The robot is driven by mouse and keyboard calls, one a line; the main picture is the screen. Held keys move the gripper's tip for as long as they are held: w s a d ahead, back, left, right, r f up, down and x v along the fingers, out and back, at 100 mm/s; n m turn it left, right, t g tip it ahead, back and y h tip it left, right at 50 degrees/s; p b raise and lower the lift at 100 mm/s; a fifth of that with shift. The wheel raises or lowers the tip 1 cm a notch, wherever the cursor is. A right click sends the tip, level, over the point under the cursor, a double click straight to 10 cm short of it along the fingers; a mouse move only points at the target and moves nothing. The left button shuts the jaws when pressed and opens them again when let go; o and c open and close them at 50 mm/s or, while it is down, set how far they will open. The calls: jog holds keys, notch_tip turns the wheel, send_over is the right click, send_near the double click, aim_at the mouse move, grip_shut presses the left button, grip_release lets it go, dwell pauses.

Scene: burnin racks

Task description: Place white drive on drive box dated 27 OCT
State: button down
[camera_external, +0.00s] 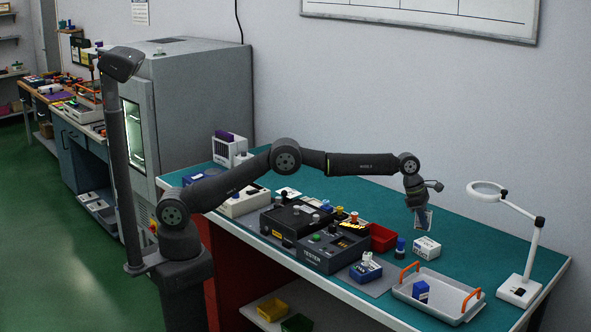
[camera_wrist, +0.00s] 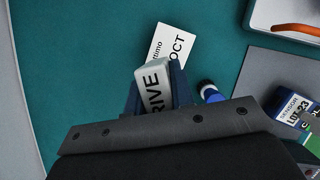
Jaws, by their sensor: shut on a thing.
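My gripper (camera_external: 419,200) is shut on a white drive (camera_external: 425,220), held in the air above the teal table. In the wrist view the drive (camera_wrist: 154,92) shows the letters "RIVE" between the dark fingers of my gripper (camera_wrist: 155,84). A white box (camera_external: 427,247) sits on the table below and near the held drive. In the wrist view a white box face (camera_wrist: 168,42) reads "OCT"; the day number is not readable and the drive hides its lower part. The drive and the box look apart in the external view.
A grey tray (camera_external: 399,292) with orange handles stands in front of the box. A blue-and-white box (camera_external: 366,267), a black tester (camera_external: 322,252) and a red bin (camera_external: 382,237) lie further left. A lamp (camera_external: 522,287) stands right.

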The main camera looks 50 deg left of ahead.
jog(key=shift+w+f, duration=0.1)
jog(key=shift+f, duration=1.95)
jog(key=shift+f, duration=0.2)
jog(key=c, duration=1.3)
grip_release()
jog(key=shift+o, duration=0.2)
jog(key=v, duration=1.2)
jog(key=shift+r, duration=0.15)
